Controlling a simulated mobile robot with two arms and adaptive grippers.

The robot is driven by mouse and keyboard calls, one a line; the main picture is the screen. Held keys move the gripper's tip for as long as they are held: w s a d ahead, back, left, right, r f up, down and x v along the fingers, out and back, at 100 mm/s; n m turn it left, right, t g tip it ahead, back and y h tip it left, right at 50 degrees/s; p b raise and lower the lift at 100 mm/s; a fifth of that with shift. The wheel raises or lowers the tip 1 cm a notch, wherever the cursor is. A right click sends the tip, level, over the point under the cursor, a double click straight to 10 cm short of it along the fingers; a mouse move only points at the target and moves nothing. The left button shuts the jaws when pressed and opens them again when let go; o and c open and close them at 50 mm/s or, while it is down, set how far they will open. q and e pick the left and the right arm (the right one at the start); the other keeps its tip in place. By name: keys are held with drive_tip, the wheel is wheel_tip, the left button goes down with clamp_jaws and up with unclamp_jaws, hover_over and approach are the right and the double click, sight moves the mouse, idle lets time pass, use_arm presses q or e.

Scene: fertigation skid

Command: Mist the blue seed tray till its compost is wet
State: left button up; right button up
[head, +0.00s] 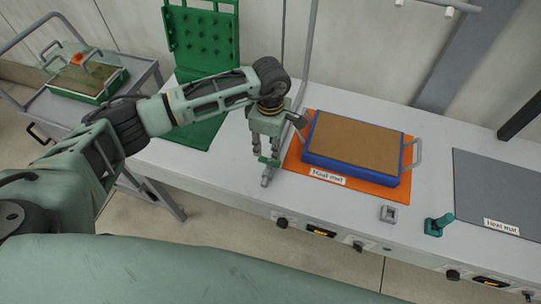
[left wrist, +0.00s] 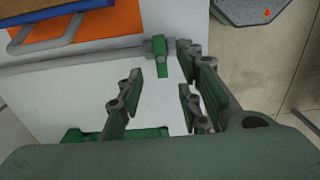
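The blue seed tray (head: 352,169) lies on the orange heat mat (head: 291,163), filled level with even brown compost (head: 355,143). Its corner and grey handle also show at the top left of the left wrist view (left wrist: 60,38). A grey wand-like tool with a green lever (head: 268,174) lies on the bench left of the mat; in the left wrist view the lever (left wrist: 160,56) is beyond the fingertips. My left gripper (head: 265,150) points down over this tool. Its fingers (left wrist: 160,85) are apart with nothing between them. My right gripper is not in view.
A green pegged board (head: 204,40) stands at the back left. A grey heat mat (head: 500,180) lies at right. A small grey fixture (head: 388,213) and a teal fixture (head: 438,225) sit near the front edge. A cart (head: 70,115) with a lidded tray stands at left.

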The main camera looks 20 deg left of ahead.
sight(270, 161)
use_arm(q)
wheel_tip(270, 161, down, 5)
drive_tip(key=shift+d+f+p, duration=0.1)
drive_tip(key=shift+f+p, duration=0.05)
drive_tip(key=shift+p, duration=0.7)
drive_tip(key=shift+f, duration=0.65)
clamp_jaws()
